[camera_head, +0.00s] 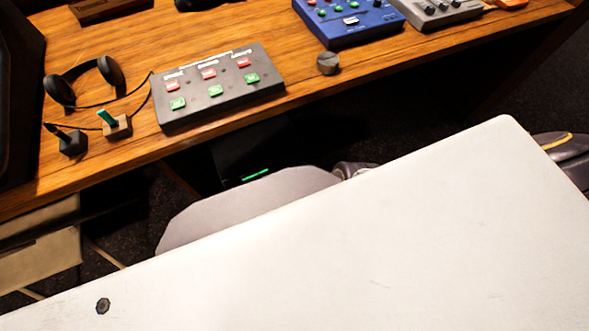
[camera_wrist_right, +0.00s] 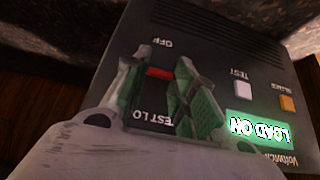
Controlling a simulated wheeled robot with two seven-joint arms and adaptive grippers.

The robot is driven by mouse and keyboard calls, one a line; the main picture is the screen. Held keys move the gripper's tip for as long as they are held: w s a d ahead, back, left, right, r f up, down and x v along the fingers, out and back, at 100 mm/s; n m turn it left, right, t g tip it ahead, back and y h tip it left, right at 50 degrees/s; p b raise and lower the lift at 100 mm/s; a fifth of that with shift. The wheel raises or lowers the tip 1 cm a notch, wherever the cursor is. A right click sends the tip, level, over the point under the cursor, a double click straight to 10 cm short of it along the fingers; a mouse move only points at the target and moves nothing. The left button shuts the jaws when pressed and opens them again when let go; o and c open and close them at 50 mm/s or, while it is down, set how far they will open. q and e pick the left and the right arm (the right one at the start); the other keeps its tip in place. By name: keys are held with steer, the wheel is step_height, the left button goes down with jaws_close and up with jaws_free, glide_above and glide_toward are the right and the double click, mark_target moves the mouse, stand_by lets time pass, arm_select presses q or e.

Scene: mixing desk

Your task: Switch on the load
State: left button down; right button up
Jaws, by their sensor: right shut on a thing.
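A dark load tester panel (camera_wrist_right: 215,60) fills much of the right wrist view, its lettering upside down. It has a red switch piece (camera_wrist_right: 160,73) between labels that read OFF and TEST LO, the second partly hidden. My right gripper (camera_wrist_right: 157,82) has its green-lined fingers on both sides of this switch and is shut on it. The green display (camera_wrist_right: 258,130) is lit and reads LOAD ON. In the head view, a dark box with a green glowing strip (camera_head: 255,175) shows below the desk edge. The right fingers are hidden there. My left gripper is not in view.
The panel also has a white TEST button (camera_wrist_right: 243,89) and an orange button (camera_wrist_right: 288,103). On the wooden desk (camera_head: 130,40) stand a button box (camera_head: 218,88), headphones (camera_head: 85,80), a blue console (camera_head: 348,20), a grey device (camera_head: 436,10) and a round knob (camera_head: 328,63).

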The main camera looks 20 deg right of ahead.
steer(key=shift+s, duration=0.1)
steer(key=o, duration=1)
steer(key=shift+f, duration=0.15)
stand_by(0.3)
steer(key=shift+s+f+t+b, duration=0.15)
steer(key=shift+f+t+b, duration=0.05)
steer(key=shift+t+b, duration=0.45)
steer(key=shift+s+f+t+b, duration=0.1)
steer(key=shift+f+t+b, duration=1.15)
steer(key=shift+b, duration=1.8)
steer(key=shift+s+f+t+b, duration=0.15)
steer(key=shift+f+t+b, duration=0.3)
steer(key=shift+t+b, duration=2.05)
steer(key=shift+s+f+t+b, duration=0.1)
steer(key=shift+f+t+b, duration=0.9)
steer(key=shift+b, duration=2.55)
